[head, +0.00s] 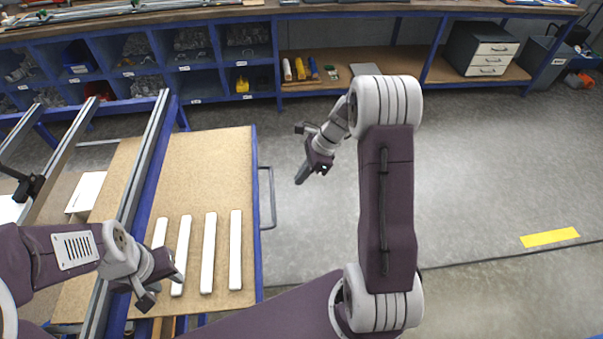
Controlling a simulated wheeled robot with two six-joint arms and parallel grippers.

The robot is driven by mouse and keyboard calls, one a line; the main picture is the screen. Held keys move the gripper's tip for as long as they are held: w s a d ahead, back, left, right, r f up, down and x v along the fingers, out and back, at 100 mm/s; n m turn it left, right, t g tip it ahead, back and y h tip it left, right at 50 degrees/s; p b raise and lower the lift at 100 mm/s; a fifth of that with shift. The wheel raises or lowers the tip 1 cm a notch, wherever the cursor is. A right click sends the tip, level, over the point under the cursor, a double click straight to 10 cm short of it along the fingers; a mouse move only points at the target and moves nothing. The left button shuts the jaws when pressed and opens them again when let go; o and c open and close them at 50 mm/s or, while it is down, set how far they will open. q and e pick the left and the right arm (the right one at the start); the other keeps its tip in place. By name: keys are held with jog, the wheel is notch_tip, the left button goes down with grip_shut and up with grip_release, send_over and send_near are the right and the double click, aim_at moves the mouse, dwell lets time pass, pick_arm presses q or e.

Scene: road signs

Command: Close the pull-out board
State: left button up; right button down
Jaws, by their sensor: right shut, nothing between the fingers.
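The pull-out board (205,170) is a light brown wooden panel with a blue edge, standing out to the right from the blue-framed bench. A grey bar handle (270,198) runs along its right edge. Several white bars (236,250) lie side by side on the board's near part. My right gripper (301,178) is shut and empty, over the floor to the right of the handle and apart from it. My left gripper (163,289) looks open, with its fingers spread above the near left part of the board, beside the white bars.
A blue shelf unit with bins (190,85) lines the back, with a grey drawer cabinet (483,50) at its right. Metal rails (140,175) cross the bench left of the board. The grey floor is clear to the right, with a yellow strip (549,238).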

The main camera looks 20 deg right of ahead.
pick_arm(q)
jog(key=shift+s+d+f+b, duration=0.15)
jog(key=shift+d+f+b, duration=0.05)
jog(key=shift+f+b, duration=0.15)
jog(key=shift+a+r, duration=0.1)
jog(key=shift+a, duration=0.05)
pick_arm(e)
jog(key=w+a+f, duration=0.1)
jog(key=a+f, duration=0.2)
jog(key=a, duration=0.2)
jog(key=shift+w+a+f, duration=0.15)
jog(key=shift+a+f, duration=0.15)
